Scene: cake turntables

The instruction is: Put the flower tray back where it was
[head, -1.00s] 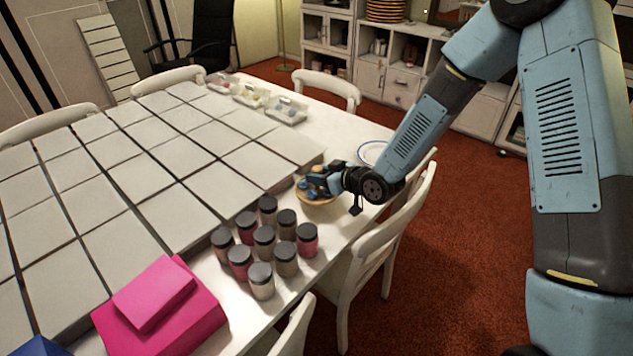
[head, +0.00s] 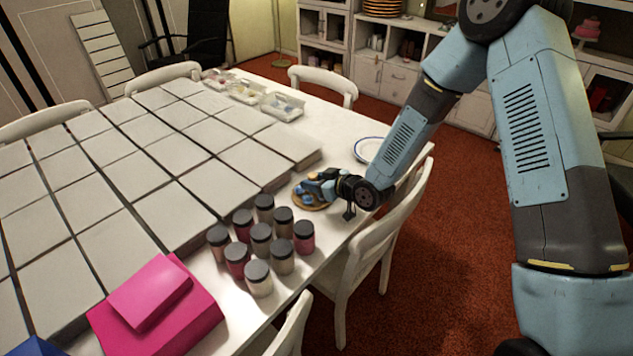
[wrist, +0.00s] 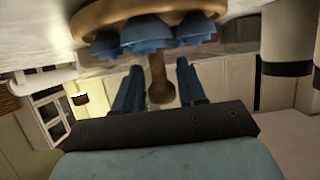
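The flower tray (head: 309,205) is a round wooden tray with blue flowers, on the white table's near right side, beside the grey tiles. In the wrist view the tray (wrist: 190,18) appears upside down at the top, its blue flowers around a wooden handle post (wrist: 158,80). My gripper (head: 320,184) is at the tray. In the wrist view my gripper (wrist: 158,72) has its two blue fingers apart on either side of the post. Narrow gaps seem to show between the fingers and the post. Part of the tray is hidden by my gripper in the head view.
Several dark-lidded jars (head: 260,238) stand close in front of the tray. A blue-rimmed white plate (head: 368,149) is behind my wrist. Clear trays (head: 282,106) stand at the table's far end. A pink box (head: 160,318) is at the front. A chair (head: 385,225) stands along the right edge.

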